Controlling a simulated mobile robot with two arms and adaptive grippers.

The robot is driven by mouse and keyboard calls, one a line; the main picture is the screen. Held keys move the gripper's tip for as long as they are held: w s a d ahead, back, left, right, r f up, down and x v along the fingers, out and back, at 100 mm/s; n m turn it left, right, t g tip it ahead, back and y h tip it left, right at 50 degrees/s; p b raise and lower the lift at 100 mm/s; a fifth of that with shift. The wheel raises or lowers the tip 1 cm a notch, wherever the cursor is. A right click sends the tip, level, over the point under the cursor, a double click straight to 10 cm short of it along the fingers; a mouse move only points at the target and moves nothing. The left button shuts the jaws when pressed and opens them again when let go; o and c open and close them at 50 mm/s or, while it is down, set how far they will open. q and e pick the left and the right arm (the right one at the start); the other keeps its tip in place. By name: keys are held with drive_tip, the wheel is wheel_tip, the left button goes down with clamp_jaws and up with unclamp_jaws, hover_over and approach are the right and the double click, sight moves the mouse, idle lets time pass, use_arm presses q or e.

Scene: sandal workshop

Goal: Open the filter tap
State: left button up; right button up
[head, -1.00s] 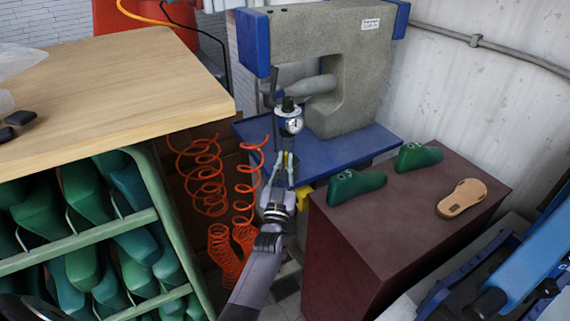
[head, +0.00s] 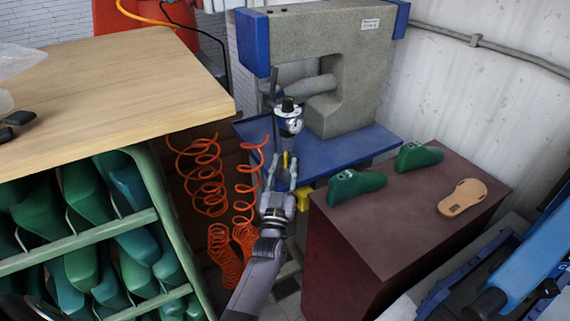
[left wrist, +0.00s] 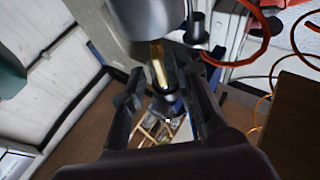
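The filter unit (head: 290,118), with a round white gauge and a dark top knob, hangs at the front of the press. A small yellow tap lever (head: 285,160) shows below it. In the left wrist view the grey filter bowl (left wrist: 148,18) is at the top, with the yellow lever (left wrist: 158,64) under it. My left gripper (head: 282,168) is just below the filter, fingers pointing up. Its fingers are apart, one on each side of the lever; I cannot tell whether either touches it. My right gripper is not in view.
The grey press (head: 330,50) with its blue table (head: 345,148) stands behind. Orange coiled hoses (head: 205,175) hang left of my arm. A wooden-topped bench (head: 120,90) is at left. A dark red cabinet (head: 400,220) carries two green lasts and a tan sole.

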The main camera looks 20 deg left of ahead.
use_arm(q)
drive_tip(key=v, duration=1.1)
drive_tip(key=s+d+f+m+g+h, duration=0.1)
drive_tip(key=d+f+m+g+h, duration=0.15)
drive_tip(key=f, duration=0.75)
drive_tip(key=s+d+f+m+g+h, duration=0.1)
drive_tip(key=s+d+f+g+h, duration=0.15)
drive_tip(key=f, duration=0.85)
drive_tip(key=s+d+f+m+g+h, duration=0.1)
drive_tip(key=s+f+g, duration=0.2)
drive_tip(key=s+f, duration=0.35)
drive_tip(key=s+d+f+g+h, duration=0.1)
drive_tip(key=s+f+g, duration=0.2)
drive_tip(key=f, duration=0.6)
drive_tip(key=s+a+f+g, duration=0.2)
drive_tip(key=s+f, duration=0.3)
drive_tip(key=s, duration=0.6)
drive_tip(key=s+a+f+g, duration=0.2)
drive_tip(key=s+f+g, duration=0.2)
drive_tip(key=s, duration=0.7)
drive_tip(key=s+a+f+m+g+y, duration=0.1)
drive_tip(key=s+a+f+g, duration=0.1)
drive_tip(key=s+f, duration=0.5)
drive_tip(key=s+g, duration=0.1)
drive_tip(key=s, duration=0.3)
drive_tip(key=shift+f+g, duration=0.4)
